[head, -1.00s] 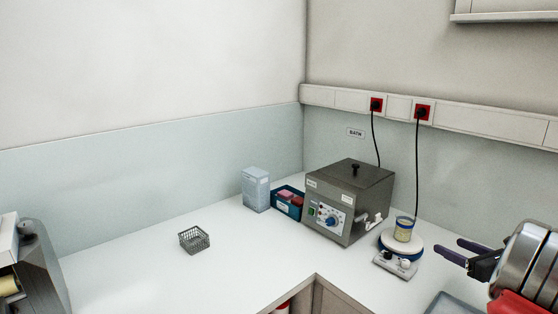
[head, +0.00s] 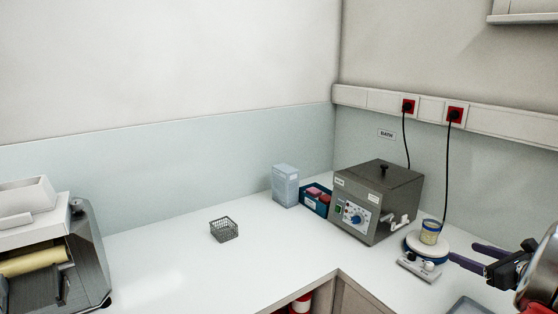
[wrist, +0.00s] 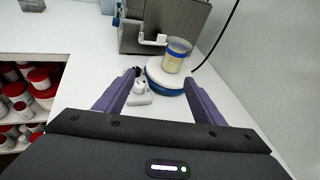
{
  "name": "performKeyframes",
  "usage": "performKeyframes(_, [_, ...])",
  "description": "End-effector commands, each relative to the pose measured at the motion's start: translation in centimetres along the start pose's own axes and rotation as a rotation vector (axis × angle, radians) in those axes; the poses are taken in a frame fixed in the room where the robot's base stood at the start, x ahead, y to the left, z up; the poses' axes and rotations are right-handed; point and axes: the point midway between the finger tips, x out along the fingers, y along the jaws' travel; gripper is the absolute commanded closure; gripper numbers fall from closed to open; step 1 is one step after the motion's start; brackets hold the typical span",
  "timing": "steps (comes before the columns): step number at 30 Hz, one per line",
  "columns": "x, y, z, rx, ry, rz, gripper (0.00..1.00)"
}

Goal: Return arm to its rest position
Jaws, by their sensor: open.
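My gripper (head: 472,255) is at the right edge of the head view, its purple fingers pointing left toward the hot plate. In the wrist view my gripper (wrist: 160,98) is open, its fingers apart with nothing between them. Beyond the fingertips, a beaker (wrist: 177,55) with a blue rim and pale yellow contents stands on the round white top of a stirrer plate (wrist: 160,75). The beaker (head: 431,232) and the stirrer plate (head: 418,266) also show in the head view, just left of the fingers.
A grey water bath (head: 375,200) stands left of the plate, with a blue bin (head: 316,200) and a pale box (head: 285,185) beside it. A wire basket (head: 224,229) sits on open counter. A machine (head: 50,250) stands at far left. Shelves with red-lidded jars (wrist: 30,95) lie below the counter.

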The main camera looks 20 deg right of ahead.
Motion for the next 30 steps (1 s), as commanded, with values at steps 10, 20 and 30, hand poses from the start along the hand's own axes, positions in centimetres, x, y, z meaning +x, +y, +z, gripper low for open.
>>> performKeyframes(10, [4.3,10.7,4.8,-0.273,0.079,0.205,0.37])
performKeyframes(20, [6.1,26.1,8.7,-0.708,0.147,0.486,0.37])
performKeyframes(30, [3.7,39.5,10.0,-1.184,0.151,0.743,0.37])
